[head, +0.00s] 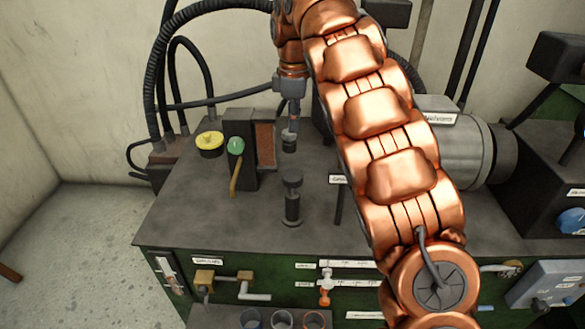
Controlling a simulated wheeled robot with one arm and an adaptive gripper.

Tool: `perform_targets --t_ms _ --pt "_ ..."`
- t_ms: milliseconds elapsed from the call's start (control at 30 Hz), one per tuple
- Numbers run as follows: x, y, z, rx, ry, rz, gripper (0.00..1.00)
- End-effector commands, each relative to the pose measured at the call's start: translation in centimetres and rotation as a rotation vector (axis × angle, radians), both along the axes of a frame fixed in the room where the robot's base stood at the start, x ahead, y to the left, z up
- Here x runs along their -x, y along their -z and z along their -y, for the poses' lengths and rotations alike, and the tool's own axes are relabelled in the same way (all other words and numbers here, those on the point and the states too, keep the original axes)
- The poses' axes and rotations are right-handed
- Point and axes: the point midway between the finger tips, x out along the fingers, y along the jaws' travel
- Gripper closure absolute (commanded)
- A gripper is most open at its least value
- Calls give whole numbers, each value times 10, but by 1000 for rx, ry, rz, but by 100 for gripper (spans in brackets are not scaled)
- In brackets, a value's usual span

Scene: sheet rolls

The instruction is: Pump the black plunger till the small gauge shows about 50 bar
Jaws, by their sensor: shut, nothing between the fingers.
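The black plunger (292,205) stands upright on the dark bench top near the middle of the head view, with a wide round head. My gripper (289,143) hangs pointing down from my copper-coloured arm. It is shut and empty. In the picture its tips are just above the plunger's head, with a visible gap; how far apart they are in depth I cannot tell. I cannot make out the small gauge or any reading on it.
Left of my gripper stand a black box with a green knob (236,146) and a brass lever (235,178), and a yellow round cap (209,140). A grey motor-like cylinder (455,145) is right of my arm. Cups (283,320) sit at the front.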

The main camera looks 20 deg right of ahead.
Motion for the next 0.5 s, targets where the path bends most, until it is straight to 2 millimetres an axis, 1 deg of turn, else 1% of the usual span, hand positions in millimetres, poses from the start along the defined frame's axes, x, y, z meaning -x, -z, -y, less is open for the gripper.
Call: perform_targets --t_ms 33,133,500 --pt "-5 2 -1 -3 -26 2 100" --pt "-8 4 -2 -6 -61 0 100" --pt "-9 4 -4 -6 -74 0 100"
